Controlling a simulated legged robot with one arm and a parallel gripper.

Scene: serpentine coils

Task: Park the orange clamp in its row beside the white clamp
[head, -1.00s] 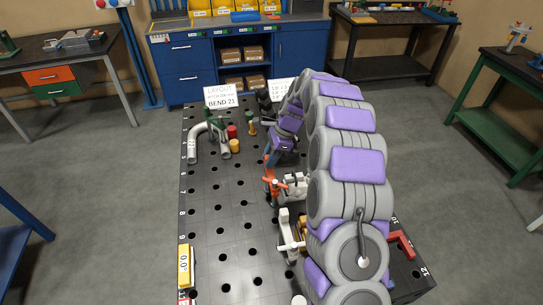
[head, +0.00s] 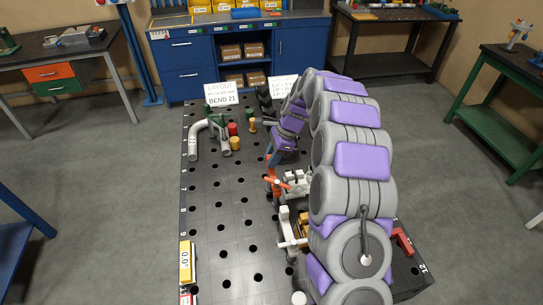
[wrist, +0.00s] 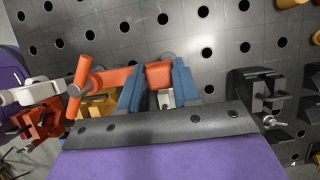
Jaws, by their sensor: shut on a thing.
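The orange clamp (head: 270,176) is at the middle of the perforated table, left of my arm. In the wrist view, the orange clamp (wrist: 115,77) has its bar between the two blue fingers of my gripper (wrist: 158,88), which is shut on it. Its orange handle stands at the left of that view. The white clamp (head: 298,181) is close to the right of the orange clamp, partly behind my arm. It also shows in the wrist view (wrist: 28,95) at the left edge. My gripper (head: 268,162) is small and partly hidden in the head view.
Another pale clamp with a tan part (head: 288,228) stands nearer on the table (head: 225,215). A red bracket (head: 402,240) is at the right. The table's left-middle holes are clear.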

